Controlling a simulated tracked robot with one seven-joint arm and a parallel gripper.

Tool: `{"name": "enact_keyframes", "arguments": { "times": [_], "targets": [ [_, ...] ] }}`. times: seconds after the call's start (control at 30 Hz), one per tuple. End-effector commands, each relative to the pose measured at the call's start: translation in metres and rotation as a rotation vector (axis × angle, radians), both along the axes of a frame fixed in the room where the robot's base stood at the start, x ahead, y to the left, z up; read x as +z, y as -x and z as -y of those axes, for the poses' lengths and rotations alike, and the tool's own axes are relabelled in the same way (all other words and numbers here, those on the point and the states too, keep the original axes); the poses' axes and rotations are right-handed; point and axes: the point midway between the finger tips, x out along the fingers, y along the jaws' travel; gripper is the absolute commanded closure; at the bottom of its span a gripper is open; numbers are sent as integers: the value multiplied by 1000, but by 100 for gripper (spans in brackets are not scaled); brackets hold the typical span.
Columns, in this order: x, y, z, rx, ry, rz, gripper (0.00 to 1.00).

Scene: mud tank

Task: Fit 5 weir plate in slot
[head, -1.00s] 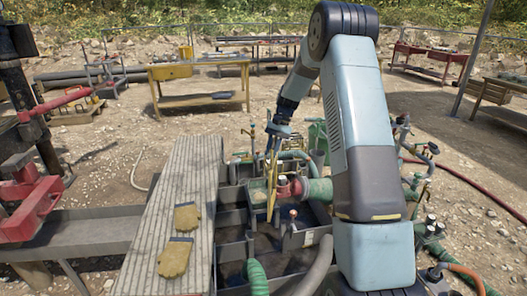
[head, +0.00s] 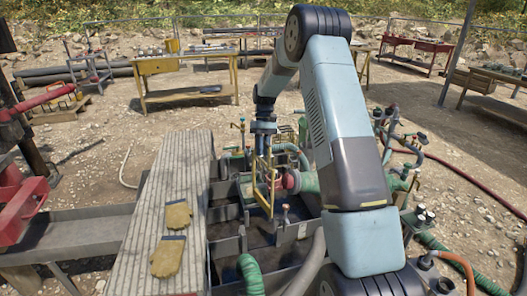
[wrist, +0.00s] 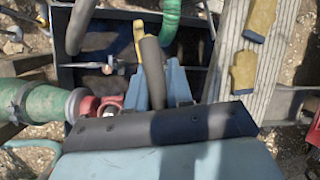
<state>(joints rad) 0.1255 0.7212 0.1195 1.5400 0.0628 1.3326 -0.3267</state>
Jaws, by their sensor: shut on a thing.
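My gripper (head: 264,157) points down over the tank in the head view and is shut on a yellow piece (head: 265,187), which I take to be the weir plate. The piece hangs upright, close to the red coupling (head: 290,181) on the green pipe; I cannot tell if they touch. Its lower end is over the dark tank (head: 240,243) with its grey dividers. I cannot tell from here whether it is in a slot.
A ribbed walkway (head: 165,215) with two yellow gloves (head: 172,240) runs along the tank's left side. Green pipes, valves and hoses crowd the right side. A green hose (head: 250,272) and a grey hose (head: 308,268) enter at the front. A yellow table (head: 187,85) stands behind.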

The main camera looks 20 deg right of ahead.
Motion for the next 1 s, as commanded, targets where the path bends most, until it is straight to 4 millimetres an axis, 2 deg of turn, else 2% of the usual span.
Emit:
{"name": "enact_keyframes", "arguments": {
  "times": [0.6, 0.8, 1.0],
  "targets": [
    [-21, -15, 8, 1092, 2, 1, 100],
    [-23, -21, 8, 1294, 0, 1, 100],
    [-28, -23, 8, 1348, -2, 1, 100]
  ]
}}
